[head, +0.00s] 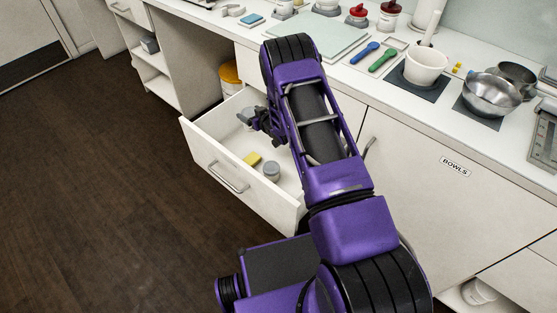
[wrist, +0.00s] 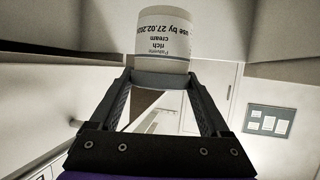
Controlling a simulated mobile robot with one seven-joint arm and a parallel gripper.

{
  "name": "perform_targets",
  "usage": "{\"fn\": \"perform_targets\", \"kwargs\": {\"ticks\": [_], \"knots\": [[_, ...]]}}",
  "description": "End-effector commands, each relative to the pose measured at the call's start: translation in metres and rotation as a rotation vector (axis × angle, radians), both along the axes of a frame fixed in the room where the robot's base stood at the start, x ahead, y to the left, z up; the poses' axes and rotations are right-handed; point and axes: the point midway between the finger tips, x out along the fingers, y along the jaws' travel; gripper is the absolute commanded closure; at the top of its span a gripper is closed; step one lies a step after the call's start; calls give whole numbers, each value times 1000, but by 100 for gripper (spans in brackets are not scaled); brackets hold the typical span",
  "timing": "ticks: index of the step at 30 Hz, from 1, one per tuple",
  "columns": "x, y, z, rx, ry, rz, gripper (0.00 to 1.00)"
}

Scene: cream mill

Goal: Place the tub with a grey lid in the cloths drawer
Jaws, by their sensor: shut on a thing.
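My gripper (head: 254,119) is over the open drawer (head: 207,165) and shut on a tub. In the wrist view the held tub (wrist: 163,38) is pale, with a printed label reading "rich cream" and a use-by date, upside down. Its lid is not clear in the wrist view. In the head view the held tub (head: 245,114) shows as a small grey shape at the fingertips. The drawer's name label is not in view. Inside the drawer lie a small yellow block (head: 252,159) and a grey-topped round container (head: 271,170). My arm hides the drawer's right side.
A worktop (head: 335,75) runs behind the drawer with spoons, a white mortar (head: 425,65) and metal bowls (head: 491,94). A yellow container (head: 230,78) stands in the opening behind the drawer. A cupboard labelled "BOWLS" (head: 455,166) is to the right. Floor at left is clear.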

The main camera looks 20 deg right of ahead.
Motion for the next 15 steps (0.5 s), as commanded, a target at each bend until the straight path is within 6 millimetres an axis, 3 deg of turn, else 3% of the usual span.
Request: {"fn": "perform_targets", "kwargs": {"ticks": [1, 6, 15], "knots": [[11, -5, -15, 0, -3, 10, 83], [37, -18, -41, 0, -3, 43, 83], [57, -34, -63, 1, -2, 61, 83]]}}
